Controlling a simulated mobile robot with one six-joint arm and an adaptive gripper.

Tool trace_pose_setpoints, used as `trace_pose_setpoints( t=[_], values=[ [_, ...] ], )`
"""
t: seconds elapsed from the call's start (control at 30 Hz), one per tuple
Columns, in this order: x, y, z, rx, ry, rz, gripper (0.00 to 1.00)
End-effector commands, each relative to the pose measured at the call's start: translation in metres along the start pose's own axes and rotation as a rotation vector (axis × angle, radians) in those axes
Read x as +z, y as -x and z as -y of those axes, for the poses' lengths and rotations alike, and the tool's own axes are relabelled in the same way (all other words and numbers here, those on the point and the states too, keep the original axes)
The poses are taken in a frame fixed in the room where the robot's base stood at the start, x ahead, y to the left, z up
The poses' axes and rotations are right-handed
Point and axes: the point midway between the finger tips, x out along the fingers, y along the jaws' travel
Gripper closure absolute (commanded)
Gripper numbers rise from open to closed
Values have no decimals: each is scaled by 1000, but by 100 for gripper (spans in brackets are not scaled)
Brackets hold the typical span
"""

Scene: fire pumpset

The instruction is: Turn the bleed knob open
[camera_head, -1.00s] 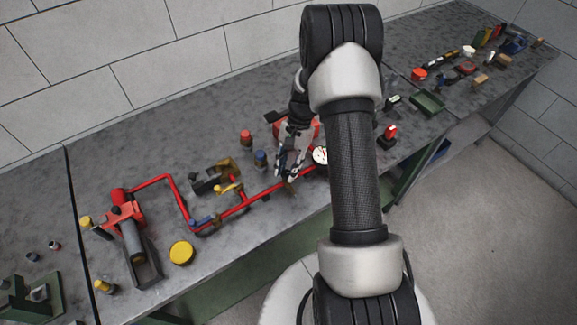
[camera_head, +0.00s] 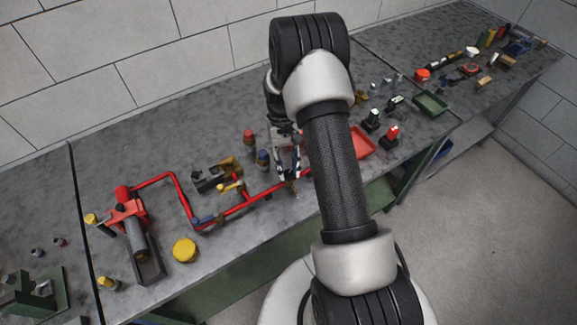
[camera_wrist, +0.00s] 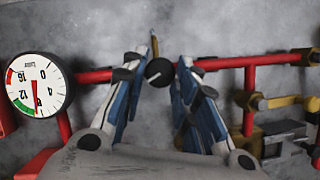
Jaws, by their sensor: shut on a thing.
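The bleed knob (camera_wrist: 158,72) is a small black round knob with a white mark, on the red pipe (camera_wrist: 222,63). A thin brass stem (camera_wrist: 154,44) shows beyond it. In the wrist view, my gripper (camera_wrist: 159,80) has its blue and grey fingers on both sides of the knob, with the tips closed against it. In the head view, my gripper (camera_head: 289,172) is over the right part of the red pipe (camera_head: 262,196); the knob is hidden there by the fingers.
A pressure gauge (camera_wrist: 38,85) stands left of the knob in the wrist view. A yellow valve handle (camera_head: 230,187) and brass fittings (camera_wrist: 255,102) lie to the right there. A red tray (camera_head: 362,143) and several bench items stand nearby. The bench front is clear.

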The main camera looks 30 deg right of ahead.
Motion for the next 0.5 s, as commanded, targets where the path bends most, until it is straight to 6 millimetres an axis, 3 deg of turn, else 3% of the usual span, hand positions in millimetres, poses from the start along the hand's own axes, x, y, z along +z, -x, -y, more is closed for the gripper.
trace_pose_setpoints(
  t=[0.5],
  values=[
    [0,0,0,26,63,1,97]
  ],
)
